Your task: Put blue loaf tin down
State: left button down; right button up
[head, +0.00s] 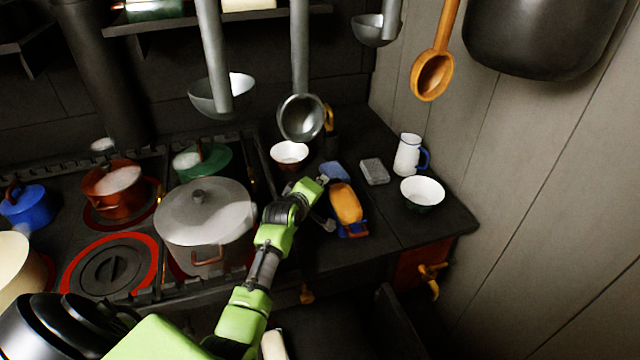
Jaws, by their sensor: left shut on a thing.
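The blue loaf tin (355,233) is on or just above the dark counter right of the stove, with an orange-brown loaf (345,203) in it. Its blue front end shows below the loaf. My left gripper (325,205) reaches in from the lower left and is shut on the tin at its left side. The fingertips are partly hidden by the wrist, and I cannot tell whether the tin touches the counter. My right gripper is not in view.
A blue block (335,171) and grey block (374,171) lie behind the tin. A white jug (407,155), white bowl (422,191) and red-white bowl (289,154) stand nearby. A big grey pot (205,215) is left. Ladles (301,117) hang above. Counter right of the tin is bare.

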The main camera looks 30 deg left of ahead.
pick_arm(q)
jog(key=c, duration=2.1)
grip_release()
jog(key=shift+f, duration=0.2)
jog(key=shift+c, duration=0.2)
jog(key=shift+s+r, duration=0.1)
jog(key=shift+s, duration=0.05)
jog(key=v, duration=1.1)
jog(key=shift+s+r+b, duration=0.2)
jog(key=shift+s+b, duration=0.1)
jog(key=shift+s, duration=0.05)
jog(key=shift+d+r, duration=0.1)
jog(key=shift+d, duration=0.05)
